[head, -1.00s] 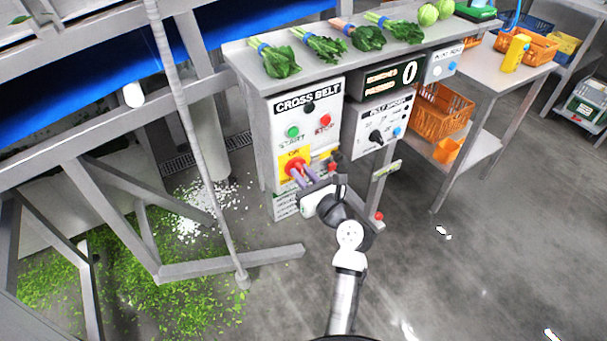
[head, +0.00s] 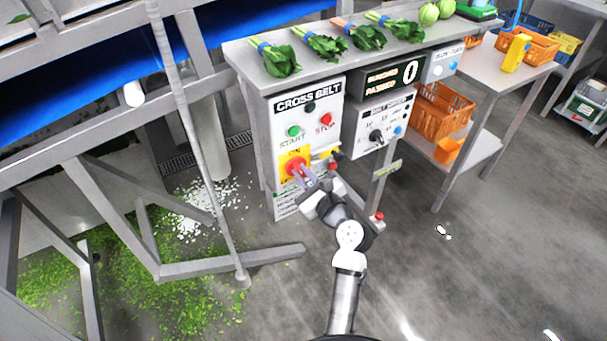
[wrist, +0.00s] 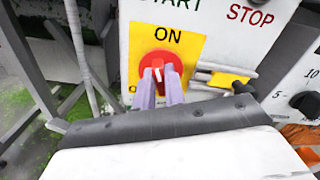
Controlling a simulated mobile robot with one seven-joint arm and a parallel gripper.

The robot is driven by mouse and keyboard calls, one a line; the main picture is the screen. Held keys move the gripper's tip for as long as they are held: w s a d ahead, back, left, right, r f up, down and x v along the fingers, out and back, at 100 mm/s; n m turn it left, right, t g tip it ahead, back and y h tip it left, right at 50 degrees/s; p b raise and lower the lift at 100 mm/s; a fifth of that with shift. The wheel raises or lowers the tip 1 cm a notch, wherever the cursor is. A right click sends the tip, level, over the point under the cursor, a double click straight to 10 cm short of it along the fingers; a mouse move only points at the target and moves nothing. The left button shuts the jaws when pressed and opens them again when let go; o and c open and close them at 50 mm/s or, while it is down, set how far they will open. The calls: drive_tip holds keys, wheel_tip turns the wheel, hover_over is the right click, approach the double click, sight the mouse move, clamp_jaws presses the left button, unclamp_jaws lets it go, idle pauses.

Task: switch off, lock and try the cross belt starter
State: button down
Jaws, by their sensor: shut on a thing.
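The cross belt starter (head: 307,125) is a white panel with a green START button (head: 293,131) and a red STOP button (head: 326,119). Below them a red rotary switch (wrist: 147,62) sits on a yellow plate (wrist: 190,48) marked ON at the top. My gripper (wrist: 159,76) is shut on the switch's handle, one purple finger on each side. The handle looks about upright in the wrist view, towards ON. A yellow piece with a dark peg (wrist: 222,79) is right of the plate. My gripper hides the lower plate. I cannot identify a padlock for certain.
A belt speed box with a black knob (head: 376,136) stands right of the starter. Bunches of greens (head: 281,60) lie on the shelf above. Grey frame legs (head: 205,140) stand at left. The floor (head: 460,270) at right is mostly clear.

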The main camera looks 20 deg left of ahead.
drive_tip(key=n, duration=0.2)
drive_tip(key=n+b, duration=0.1)
drive_tip(key=n, duration=0.1)
drive_tip(key=n+b, duration=0.1)
drive_tip(key=n, duration=0.1)
drive_tip(key=shift+f, duration=0.25)
drive_tip(key=shift+s+n+b, duration=0.1)
drive_tip(key=shift+n+b, duration=2)
drive_tip(key=shift+n, duration=1.5)
drive_tip(key=c, duration=1.5)
unclamp_jaws()
drive_tip(key=b+v, duration=0.2)
drive_tip(key=v, duration=1.1)
drive_tip(key=shift+s+d, duration=0.25)
drive_tip(key=shift+s, duration=0.05)
